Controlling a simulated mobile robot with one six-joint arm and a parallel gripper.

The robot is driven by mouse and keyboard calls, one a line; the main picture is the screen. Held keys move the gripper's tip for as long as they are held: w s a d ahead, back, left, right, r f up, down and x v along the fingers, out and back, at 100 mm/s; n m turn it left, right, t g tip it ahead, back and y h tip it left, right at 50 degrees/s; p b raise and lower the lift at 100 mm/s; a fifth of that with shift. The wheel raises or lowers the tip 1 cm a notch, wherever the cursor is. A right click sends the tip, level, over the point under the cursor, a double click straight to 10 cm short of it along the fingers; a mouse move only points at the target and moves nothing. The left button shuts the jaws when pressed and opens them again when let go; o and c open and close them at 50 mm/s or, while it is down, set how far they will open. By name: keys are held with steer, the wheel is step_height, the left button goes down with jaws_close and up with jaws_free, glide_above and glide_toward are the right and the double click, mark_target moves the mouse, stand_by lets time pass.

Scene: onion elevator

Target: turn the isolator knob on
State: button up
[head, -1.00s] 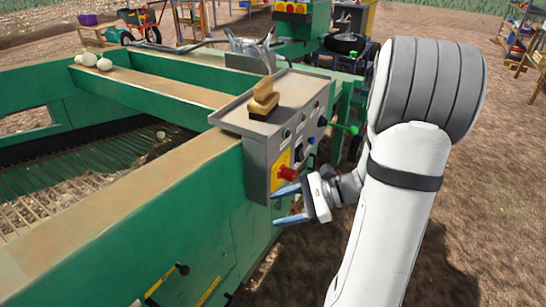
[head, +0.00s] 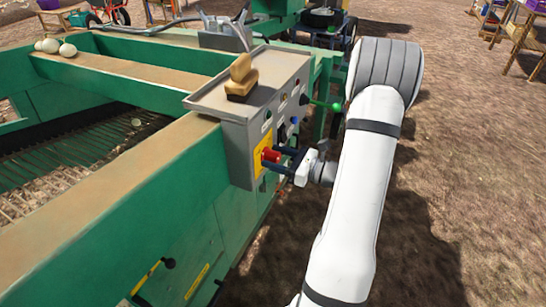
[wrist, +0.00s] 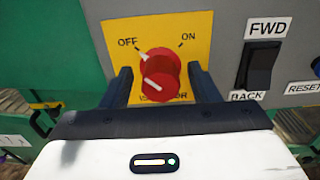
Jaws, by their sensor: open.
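The red isolator knob (wrist: 160,74) sits on a yellow plate (wrist: 198,24) marked OFF at left and ON at right. Its white marks point up and left, toward OFF. In the head view the knob (head: 270,155) is on the face of the grey control box (head: 238,150). My gripper (wrist: 160,85) is open, with one dark finger on each side of the knob. A gap shows between the knob and each finger. In the head view my gripper (head: 279,160) reaches the panel from the right.
A black FWD/BACK rocker switch (wrist: 260,65) is close to the right finger. A green-tipped lever (head: 336,107) sticks out from the box above my gripper. A wooden-handled brush (head: 241,77) lies on top of the box. Bare ground is open to the right.

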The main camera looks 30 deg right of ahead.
steer(key=shift+w+a, duration=0.2)
steer(key=shift+w, duration=0.1)
steer(key=shift+c, duration=0.3)
